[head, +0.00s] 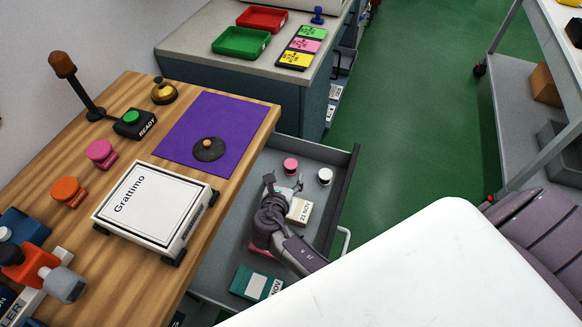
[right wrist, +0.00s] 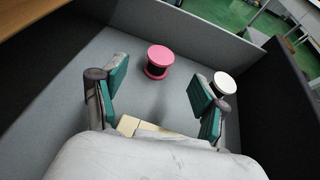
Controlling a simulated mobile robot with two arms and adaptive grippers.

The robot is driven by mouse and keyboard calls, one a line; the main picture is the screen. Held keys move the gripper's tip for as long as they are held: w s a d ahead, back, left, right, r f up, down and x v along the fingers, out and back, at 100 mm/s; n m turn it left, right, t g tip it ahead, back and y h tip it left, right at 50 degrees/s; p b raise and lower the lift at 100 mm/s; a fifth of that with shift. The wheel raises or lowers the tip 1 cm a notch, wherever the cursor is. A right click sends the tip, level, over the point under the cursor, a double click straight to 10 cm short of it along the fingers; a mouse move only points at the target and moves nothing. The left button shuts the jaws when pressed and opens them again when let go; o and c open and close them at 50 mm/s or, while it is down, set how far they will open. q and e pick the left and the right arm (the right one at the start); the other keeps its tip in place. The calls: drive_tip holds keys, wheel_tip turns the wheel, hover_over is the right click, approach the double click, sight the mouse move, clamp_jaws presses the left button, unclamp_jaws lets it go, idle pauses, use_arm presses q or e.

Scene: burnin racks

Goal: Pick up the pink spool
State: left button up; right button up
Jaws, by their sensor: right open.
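The pink spool (head: 290,166) stands upright in the open grey drawer, towards its far end. In the right wrist view the pink spool (right wrist: 158,58) is ahead of the fingers, a little above the middle of the picture. My right gripper (head: 284,185) reaches down into the drawer, just on the near side of the spool. In the right wrist view my right gripper (right wrist: 158,88) is open, with its green-padded fingers wide apart and nothing between them. The spool is apart from both fingers. My left gripper is not in view.
A white spool (head: 325,176) stands right of the pink one, close to my right finger in the wrist view. A cream box (head: 299,211) lies below my gripper, a green box (head: 256,284) nearer. The drawer's walls (head: 349,190) surround them. A wooden table (head: 235,175) borders it left.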

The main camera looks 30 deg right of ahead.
sight(291, 165)
drive_tip(key=x, duration=0.6)
drive_tip(key=shift+w+d+f, duration=0.1)
drive_tip(key=shift+d+f, duration=0.05)
drive_tip(key=shift+f, duration=0.1)
drive_tip(key=shift+c, duration=0.3)
drive_tip(key=c, duration=1.1)
